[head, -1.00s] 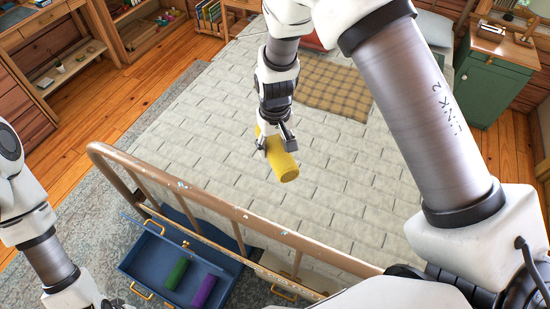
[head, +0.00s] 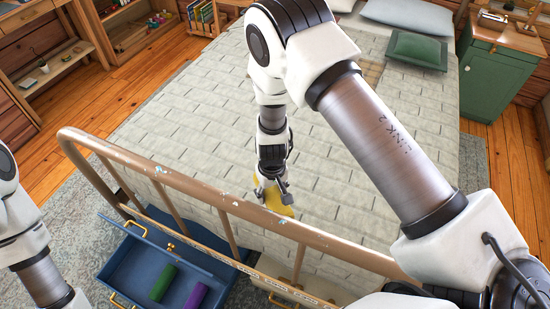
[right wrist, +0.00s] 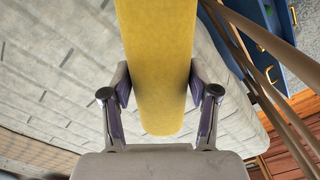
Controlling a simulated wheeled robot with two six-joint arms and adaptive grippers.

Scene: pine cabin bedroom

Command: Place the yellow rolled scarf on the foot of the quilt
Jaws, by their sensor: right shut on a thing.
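The yellow rolled scarf (head: 277,202) is in my right gripper (head: 270,192), low over the foot end of the pale brick-patterned quilt (head: 340,200), just behind the footboard rail. In the right wrist view the yellow scarf (right wrist: 158,70) runs between the two fingers of the right gripper (right wrist: 160,90), which are shut on it. I cannot tell whether the scarf touches the quilt. My left arm shows at the left edge of the head view, but its gripper is out of the picture.
The brown metal footboard (head: 225,205) stands between me and the quilt. An open blue drawer (head: 130,262) below it holds a green roll (head: 162,284) and a purple roll (head: 194,299). A green pillow (head: 417,50) lies at the bed's head. The quilt's foot is largely clear.

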